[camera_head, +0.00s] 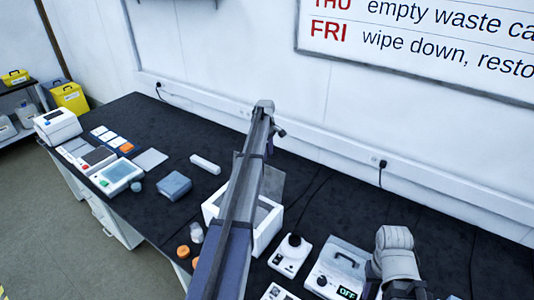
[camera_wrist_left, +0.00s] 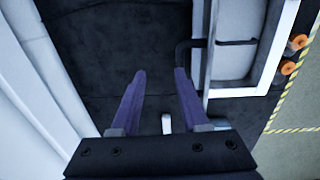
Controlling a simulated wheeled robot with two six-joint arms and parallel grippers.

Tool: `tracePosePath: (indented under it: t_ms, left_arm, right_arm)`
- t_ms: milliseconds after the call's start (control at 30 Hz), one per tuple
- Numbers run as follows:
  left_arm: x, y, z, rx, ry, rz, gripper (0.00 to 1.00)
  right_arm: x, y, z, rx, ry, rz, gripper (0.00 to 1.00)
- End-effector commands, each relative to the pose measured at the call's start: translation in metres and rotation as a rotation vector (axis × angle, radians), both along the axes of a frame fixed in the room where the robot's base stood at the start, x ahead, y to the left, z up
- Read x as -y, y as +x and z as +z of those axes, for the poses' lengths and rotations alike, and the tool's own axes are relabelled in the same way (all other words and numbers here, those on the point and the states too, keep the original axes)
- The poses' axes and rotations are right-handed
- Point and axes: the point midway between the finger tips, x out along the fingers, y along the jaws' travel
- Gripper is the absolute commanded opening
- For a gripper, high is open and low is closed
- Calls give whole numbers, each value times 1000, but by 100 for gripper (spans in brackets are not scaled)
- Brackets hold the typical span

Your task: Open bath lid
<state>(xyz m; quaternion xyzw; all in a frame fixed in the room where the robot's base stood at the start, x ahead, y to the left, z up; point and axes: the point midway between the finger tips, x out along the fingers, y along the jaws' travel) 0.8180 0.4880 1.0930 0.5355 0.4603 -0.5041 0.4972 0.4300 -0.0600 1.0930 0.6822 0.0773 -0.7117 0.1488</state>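The bath appears to be the white open-topped box (camera_head: 269,232) in the middle of the bench, partly hidden by my left arm. A grey panel, apparently its lid (camera_head: 272,182), stands raised at the back. The left wrist view shows the white box (camera_wrist_left: 232,68) at upper right, with a black bar handle (camera_wrist_left: 181,50) on its wall side. My left gripper (camera_head: 281,133) is beyond the box, toward the wall. In the wrist view the left gripper (camera_wrist_left: 158,76) is open, fingers apart and empty. One fingertip shows close to the handle; contact is unclear.
A white unit marked OFF (camera_head: 338,270) with a handled lid and a small knobbed device (camera_head: 291,255) stand at right. Orange-capped vials (camera_head: 183,252) are at the front edge. A grey-blue box (camera_head: 174,186) and white block (camera_head: 206,163) lie left. The wall (camera_head: 230,60) is close behind.

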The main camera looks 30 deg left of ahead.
Motion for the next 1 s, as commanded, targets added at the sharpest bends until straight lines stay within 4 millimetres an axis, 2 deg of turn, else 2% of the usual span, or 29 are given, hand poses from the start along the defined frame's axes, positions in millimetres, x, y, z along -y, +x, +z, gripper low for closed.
tracePosePath:
  t_ms: [33, 200, 767, 867, 967, 1000]
  left_arm:
    - [-1, -2, 14, -1, 0, 1, 45]
    - [-1, -4, 26, -4, 0, 2, 45]
    - [-1, -6, 25, -6, 0, 1, 45]
    - [11, -14, 25, -6, 3, -32, 45]
    - [46, -37, 25, -5, 10, -137, 45]
    - [66, -50, 25, -4, 14, -200, 45]
  right_arm:
    - [0, 0, 14, 0, 0, -1, 50]
    - [0, 0, 26, 0, 1, -3, 50]
    - [0, 0, 25, 0, 1, -4, 50]
    - [0, 0, 25, 0, 1, -3, 50]
    - [0, 0, 25, 0, 1, -3, 50]
    - [0, 0, 25, 0, 1, -3, 50]
